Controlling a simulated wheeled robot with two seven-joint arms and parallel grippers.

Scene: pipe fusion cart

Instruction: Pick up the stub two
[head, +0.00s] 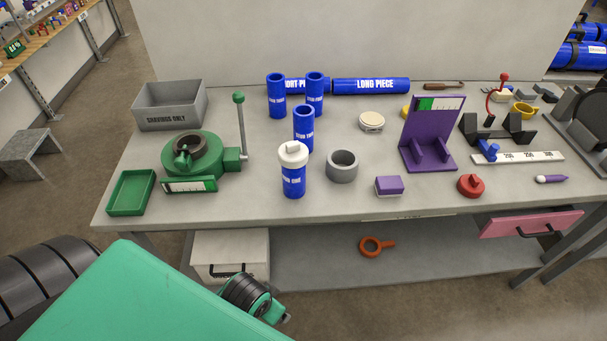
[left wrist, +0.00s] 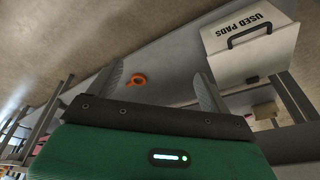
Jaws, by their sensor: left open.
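Several upright blue stubs stand on the workbench in the head view. The middle one (head: 303,122) has a label that seems to read stub two, though the print is small. It stands just behind stub one (head: 293,182), which wears a white cap (head: 293,153) and hides its lower part. Two more blue stubs (head: 276,90) (head: 315,84) stand behind it. My left gripper (left wrist: 158,72) is open and empty in the left wrist view, below bench-top level, with floor and an orange ring tool (left wrist: 138,80) beyond it. My right gripper is not in view.
A grey ring (head: 342,170) stands right of the stubs; a green clamp device (head: 195,155) with an upright lever is at left. A long blue pipe (head: 371,86) lies behind. A white drawer (head: 230,250) sits under the bench. Bare bench lies in front of stub one.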

